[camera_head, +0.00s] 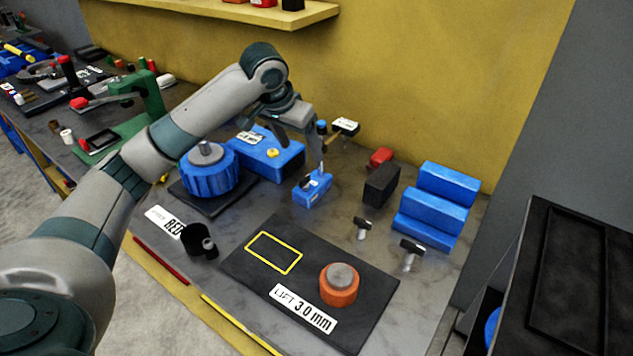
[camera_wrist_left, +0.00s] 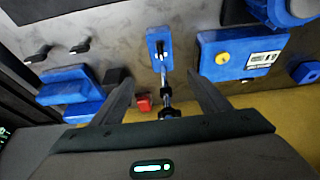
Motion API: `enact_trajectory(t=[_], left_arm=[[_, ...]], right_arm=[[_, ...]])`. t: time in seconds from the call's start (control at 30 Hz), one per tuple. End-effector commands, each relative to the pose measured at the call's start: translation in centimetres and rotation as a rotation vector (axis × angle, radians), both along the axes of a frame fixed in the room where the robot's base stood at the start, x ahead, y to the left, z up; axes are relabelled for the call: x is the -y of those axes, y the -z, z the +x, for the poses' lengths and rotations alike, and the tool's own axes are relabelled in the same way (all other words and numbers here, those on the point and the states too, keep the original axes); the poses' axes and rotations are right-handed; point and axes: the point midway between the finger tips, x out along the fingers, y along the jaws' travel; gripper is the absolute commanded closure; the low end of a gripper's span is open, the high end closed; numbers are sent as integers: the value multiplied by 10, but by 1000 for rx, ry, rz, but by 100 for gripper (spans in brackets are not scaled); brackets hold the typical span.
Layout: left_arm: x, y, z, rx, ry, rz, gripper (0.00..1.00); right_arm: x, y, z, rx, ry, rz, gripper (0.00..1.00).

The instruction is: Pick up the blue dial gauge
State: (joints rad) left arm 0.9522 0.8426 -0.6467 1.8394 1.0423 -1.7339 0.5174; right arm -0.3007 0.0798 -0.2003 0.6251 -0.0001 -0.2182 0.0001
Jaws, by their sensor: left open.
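The blue dial gauge (camera_head: 312,188) stands upright on the bench, with a blue block base, a thin metal post and a blue cap. A side piece with a white face (camera_head: 345,126) appears at the top of the post. In the left wrist view its blue base (camera_wrist_left: 158,42) and post lie between the finger lines. My left gripper (camera_head: 301,140) is open and empty above the base, close to the post. In the left wrist view its fingers (camera_wrist_left: 161,84) are spread on either side of the post, with no visible contact. My right gripper is not in view.
A blue box with a yellow knob (camera_head: 272,156) and a blue ribbed drum (camera_head: 208,170) are left of the gauge. A black block (camera_head: 381,184), a red piece (camera_head: 381,157) and blue stepped blocks (camera_head: 430,215) are right. A dark mat (camera_head: 350,255) with an orange cylinder (camera_head: 339,288) lies in front.

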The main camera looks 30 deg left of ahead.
Motion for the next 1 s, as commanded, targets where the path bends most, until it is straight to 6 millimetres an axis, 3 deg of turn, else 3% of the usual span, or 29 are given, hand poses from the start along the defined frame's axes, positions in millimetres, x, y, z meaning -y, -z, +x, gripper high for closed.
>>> enact_trajectory(t=[0.17,0.37,0.8,1.0], left_arm=[[0,2,1,-1,-1,0,31],[2,19,8,-3,0,-2,31],[5,90,36,-4,-2,0,31],[6,109,45,-1,-1,-1,31]], right_arm=[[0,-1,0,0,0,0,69],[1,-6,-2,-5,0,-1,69],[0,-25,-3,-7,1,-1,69],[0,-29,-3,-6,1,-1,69]])
